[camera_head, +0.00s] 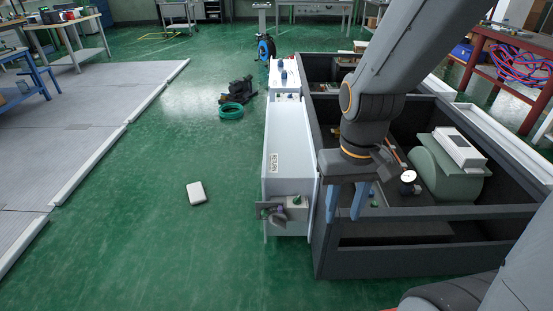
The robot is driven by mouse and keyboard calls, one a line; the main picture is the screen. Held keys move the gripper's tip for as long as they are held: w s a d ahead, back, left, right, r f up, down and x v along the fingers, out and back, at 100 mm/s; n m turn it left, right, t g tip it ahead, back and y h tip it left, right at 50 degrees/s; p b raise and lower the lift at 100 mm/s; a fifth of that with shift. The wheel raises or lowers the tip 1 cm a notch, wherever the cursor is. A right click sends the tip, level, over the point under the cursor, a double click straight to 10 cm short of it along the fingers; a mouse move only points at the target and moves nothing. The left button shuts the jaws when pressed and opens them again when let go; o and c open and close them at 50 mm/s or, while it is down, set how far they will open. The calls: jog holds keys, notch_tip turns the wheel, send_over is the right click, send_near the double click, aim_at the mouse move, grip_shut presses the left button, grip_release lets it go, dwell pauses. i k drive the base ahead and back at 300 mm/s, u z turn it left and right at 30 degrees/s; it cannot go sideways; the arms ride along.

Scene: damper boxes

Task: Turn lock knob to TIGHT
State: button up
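A long white damper box (289,150) marked RETURN stands left of the dark crate-like frame. A grey plate (263,210) and a dark purplish handle-like part (278,215) are at its near end. A small green knob (296,200) sits just right of them. I cannot tell for sure which part is the lock knob, and no TIGHT marking is readable. My gripper (343,218) points down with its two blue fingers apart and nothing visible between them. It appears right of the damper box's near end, over the dark frame, apart from the knob.
The dark open frame (420,258) holds a green tank (440,180), a white unit (459,149) and a round gauge (408,176). The green floor left of the box is mostly clear.

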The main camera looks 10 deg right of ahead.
aim_at(296, 200)
jog(key=u, duration=0.05)
jog(key=k, duration=0.5)
jog(key=z, duration=0.65)
jog(key=i, duration=1.3)
jog(key=u, duration=0.4)
